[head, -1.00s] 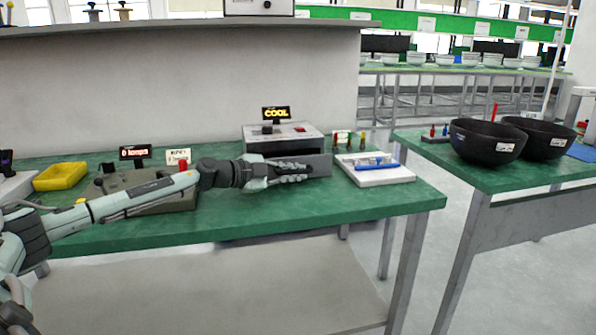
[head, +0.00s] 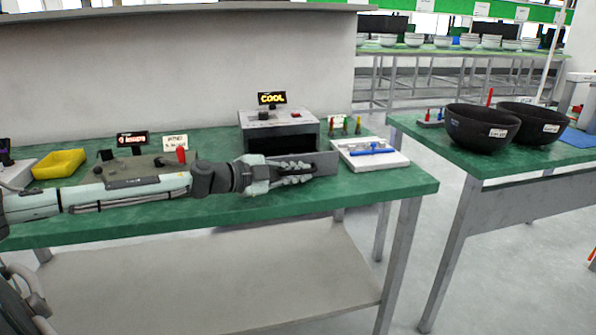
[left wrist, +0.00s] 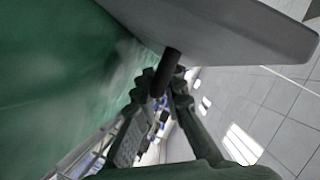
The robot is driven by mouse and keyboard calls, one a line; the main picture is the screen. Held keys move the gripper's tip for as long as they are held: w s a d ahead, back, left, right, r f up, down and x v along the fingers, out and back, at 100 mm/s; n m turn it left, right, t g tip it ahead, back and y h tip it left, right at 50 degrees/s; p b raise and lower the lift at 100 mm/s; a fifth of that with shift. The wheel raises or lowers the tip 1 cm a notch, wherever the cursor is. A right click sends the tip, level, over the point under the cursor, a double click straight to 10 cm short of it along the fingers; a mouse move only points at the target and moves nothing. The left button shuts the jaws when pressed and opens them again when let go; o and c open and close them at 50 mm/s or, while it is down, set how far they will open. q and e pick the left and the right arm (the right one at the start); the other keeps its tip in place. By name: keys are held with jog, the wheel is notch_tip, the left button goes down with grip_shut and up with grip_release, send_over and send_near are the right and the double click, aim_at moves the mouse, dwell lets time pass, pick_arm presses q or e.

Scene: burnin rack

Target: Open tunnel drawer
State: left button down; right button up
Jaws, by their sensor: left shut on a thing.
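The tunnel (head: 285,131) is a grey box with a lit "COOL" sign (head: 271,98) on the green bench. Its drawer's grey front panel (head: 328,163) stands out in front of the box, apart from its front face. My left gripper (head: 308,174) lies along that panel. In the left wrist view the panel (left wrist: 225,30) fills the top, and my left gripper (left wrist: 165,98) is shut on the dark bar handle (left wrist: 166,75) sticking out from it. The drawer's inside is mostly hidden. My right gripper is not in view.
A white tray (head: 392,163) with a blue-handled tool sits close right of the drawer panel. A yellow bin (head: 58,164) and a grey unit with a red knob are at left. Black bowls (head: 482,130) stand on another bench. The bench's front strip is clear.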

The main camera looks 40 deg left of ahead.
pick_arm(q)
jog(key=c, duration=1.9)
grip_release()
jog(key=shift+s+a, duration=0.1)
jog(key=shift+s, duration=0.05)
jog(key=shift+s+a, duration=0.15)
jog(key=shift+s, duration=0.2)
jog(key=shift+v, duration=5.5)
